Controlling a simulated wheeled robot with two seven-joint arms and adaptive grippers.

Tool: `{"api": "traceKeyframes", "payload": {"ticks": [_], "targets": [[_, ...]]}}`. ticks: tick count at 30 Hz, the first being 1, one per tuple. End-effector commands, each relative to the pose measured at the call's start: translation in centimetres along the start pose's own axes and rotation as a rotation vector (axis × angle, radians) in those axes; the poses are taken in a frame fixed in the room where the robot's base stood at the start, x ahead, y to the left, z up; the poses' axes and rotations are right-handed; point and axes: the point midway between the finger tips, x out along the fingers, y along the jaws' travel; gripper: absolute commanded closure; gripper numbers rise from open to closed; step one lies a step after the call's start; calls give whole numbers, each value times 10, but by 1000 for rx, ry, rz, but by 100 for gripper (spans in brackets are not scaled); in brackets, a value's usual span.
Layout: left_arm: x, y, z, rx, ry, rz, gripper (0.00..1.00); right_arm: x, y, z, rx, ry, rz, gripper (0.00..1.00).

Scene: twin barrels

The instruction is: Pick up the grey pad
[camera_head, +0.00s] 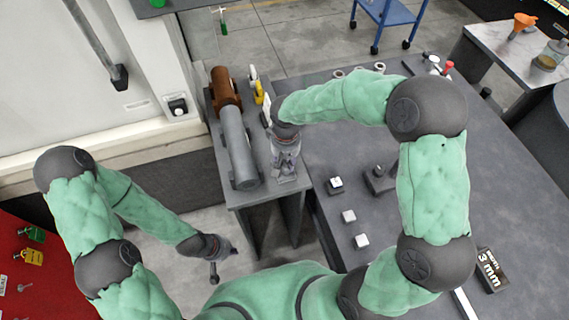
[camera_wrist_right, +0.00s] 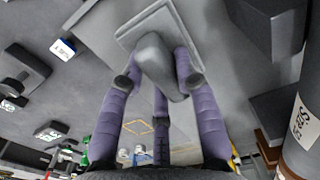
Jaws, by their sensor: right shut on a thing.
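My right gripper (camera_head: 285,172) is over the narrow grey bench, just right of the grey barrel. In the right wrist view my right gripper (camera_wrist_right: 158,85) has its purple fingers closed around a rounded grey piece in front of a flat square plate; I take this to be the grey pad (camera_wrist_right: 157,55). Whether the pad touches the bench cannot be told. In the head view the pad is mostly hidden by the gripper. My left gripper (camera_head: 214,258) hangs low at the left, over the floor, apart from the bench; its finger opening is too small to tell.
The grey barrel (camera_head: 238,145) and a brown barrel (camera_head: 223,88) lie end to end on the narrow bench (camera_head: 262,190). Yellow and white items (camera_head: 258,90) stand behind. Small white-topped blocks (camera_head: 349,216) sit on the large table (camera_head: 420,75) at right.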

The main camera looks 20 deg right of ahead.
Motion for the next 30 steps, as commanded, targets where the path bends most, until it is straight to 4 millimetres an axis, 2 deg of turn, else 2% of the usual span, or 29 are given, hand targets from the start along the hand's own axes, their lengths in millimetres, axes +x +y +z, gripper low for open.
{"api": "traceKeyframes", "payload": {"ticks": [5,12,18,22,30], "targets": [[-6,2,0,0,0,0,100,-20,0,-1,0,4,-1,100],[-19,7,1,0,0,0,100,-66,0,-1,0,4,-1,100],[-25,9,1,0,0,0,100,-92,0,0,0,2,0,100],[-26,9,1,0,0,0,100,-99,0,0,1,1,0,100],[-26,9,1,0,0,0,100,-100,0,0,0,0,0,100]]}}
